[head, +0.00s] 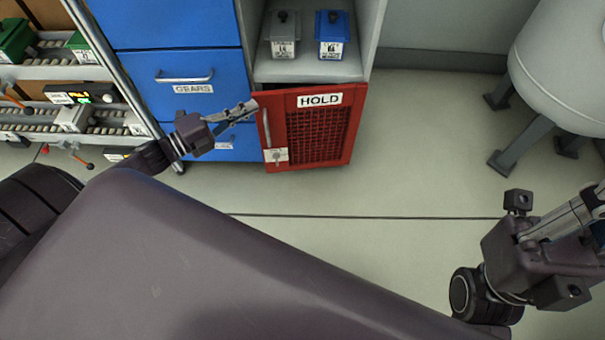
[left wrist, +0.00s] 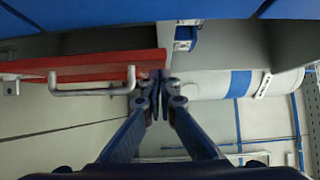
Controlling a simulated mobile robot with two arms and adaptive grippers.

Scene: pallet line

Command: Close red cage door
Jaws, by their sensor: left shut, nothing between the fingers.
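The red cage door (head: 310,160) with a HOLD label and mesh panel hangs ajar at the front of a grey cabinet. Its metal handle (head: 266,128) runs along the left edge, with a latch plate (head: 277,155) below. In the left wrist view the door (left wrist: 100,66) is seen nearly edge-on, its handle (left wrist: 90,88) sticking out and a dark gap behind it. My left gripper (head: 252,106) is shut and empty, its tips (left wrist: 160,80) at the door's handle-side edge; contact is unclear. My right gripper (head: 600,190) is at the right, its fingertips cut off.
Blue drawers (head: 175,40) stand left of the cabinet. A grey box (head: 283,38) and a blue box (head: 331,38) sit on the shelf above the door. A white tank (head: 570,70) on legs stands right. The floor (head: 420,150) before the cabinet is clear.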

